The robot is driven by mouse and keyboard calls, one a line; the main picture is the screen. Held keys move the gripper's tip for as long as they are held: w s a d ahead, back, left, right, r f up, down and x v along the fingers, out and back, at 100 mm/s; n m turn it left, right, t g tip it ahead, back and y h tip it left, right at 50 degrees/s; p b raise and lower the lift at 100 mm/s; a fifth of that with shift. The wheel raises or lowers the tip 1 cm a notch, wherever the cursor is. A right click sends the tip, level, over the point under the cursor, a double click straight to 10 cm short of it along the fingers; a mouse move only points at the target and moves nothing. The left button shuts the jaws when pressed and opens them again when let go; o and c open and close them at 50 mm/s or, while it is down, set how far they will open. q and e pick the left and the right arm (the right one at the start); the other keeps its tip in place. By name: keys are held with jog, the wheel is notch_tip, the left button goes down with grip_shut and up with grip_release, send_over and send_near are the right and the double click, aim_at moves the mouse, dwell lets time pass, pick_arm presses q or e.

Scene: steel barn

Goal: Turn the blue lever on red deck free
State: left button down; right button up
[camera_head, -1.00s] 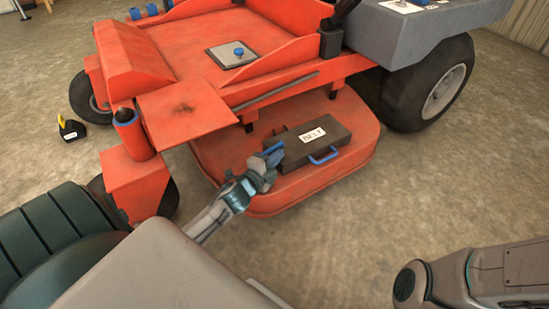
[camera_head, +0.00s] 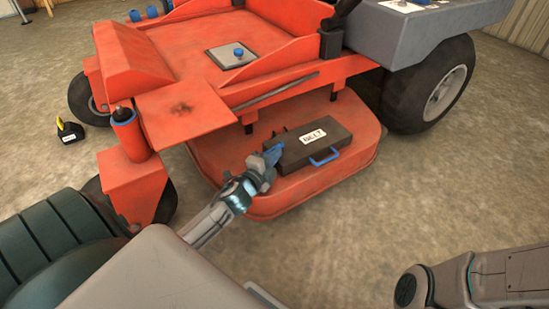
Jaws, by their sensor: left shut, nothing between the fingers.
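The red deck (camera_head: 262,206) sits low under the mower and carries a dark box (camera_head: 296,149) labelled BELT. A blue U-shaped handle (camera_head: 325,157) is on the box's front side. My left gripper (camera_head: 275,153) is shut at the box's left end, with blue at its tip. I cannot tell blue fingers from a blue lever there; a lever could be hidden behind the gripper. Whether the tip touches the box is not clear. My right gripper is out of view.
The red mower body (camera_head: 180,110) overhangs the deck, with a step plate above its left part. A large black wheel (camera_head: 430,85) stands at the right. A small yellow and black object (camera_head: 70,131) lies on the floor at left. The floor right of the deck is clear.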

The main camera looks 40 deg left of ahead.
pick_arm(q)
jog(key=shift+n+y+b, duration=0.3)
jog(key=shift+y+b, duration=0.05)
jog(key=shift+y, duration=0.05)
jog(key=shift+w+a+f+n+y+b, duration=0.15)
jog(key=shift+w+n+y+b, duration=0.15)
jog(key=shift+n+y+b, duration=0.6)
jog(key=y, duration=0.1)
jog(key=n+g+y+b, duration=0.1)
jog(key=shift+w+a+y, duration=0.2)
jog(key=shift+y, duration=0.1)
jog(key=shift+w+a+n+g+y, duration=0.2)
jog(key=shift+n+g+y, duration=0.4)
jog(key=shift+n+y, duration=0.4)
jog(key=shift+a+r, duration=0.2)
jog(key=shift+a, duration=0.05)
jog(key=shift+a+p, duration=0.2)
jog(key=shift+p, duration=0.15)
jog(key=shift+w+a+p, duration=0.15)
jog(key=shift+a+p, duration=0.05)
jog(key=shift+p, duration=0.1)
